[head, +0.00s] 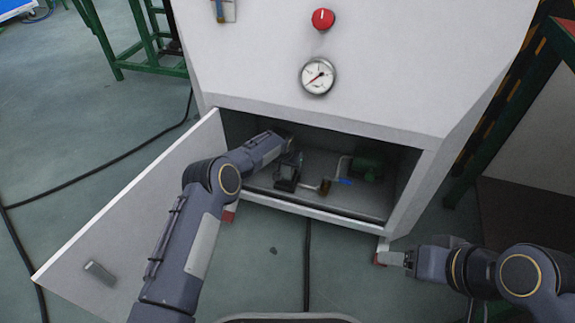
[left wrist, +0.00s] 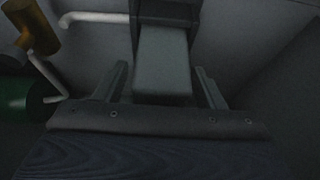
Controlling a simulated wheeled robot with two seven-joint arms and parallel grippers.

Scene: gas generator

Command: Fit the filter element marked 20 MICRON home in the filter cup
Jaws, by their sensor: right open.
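My left arm reaches through the open front of the cabinet. In the left wrist view my left gripper (left wrist: 160,72) has its two fingers apart, one on each side of a grey block-like part (left wrist: 162,62), with narrow dark gaps beside it. A dark fitting with a grey part (head: 287,172) stands below the gripper in the head view; I cannot tell whether it is the filter cup. No 20 MICRON marking is readable, and I cannot identify the filter element. My right gripper (head: 394,258) is open and empty outside, by the cabinet's lower right corner.
The cabinet door (head: 130,215) hangs open at left. Inside are a green cylinder (head: 367,168), a brass-coloured part (head: 325,187) and white pipe (head: 339,166). A gauge (head: 318,76) and red knob (head: 323,19) are above. Cables lie on the floor.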

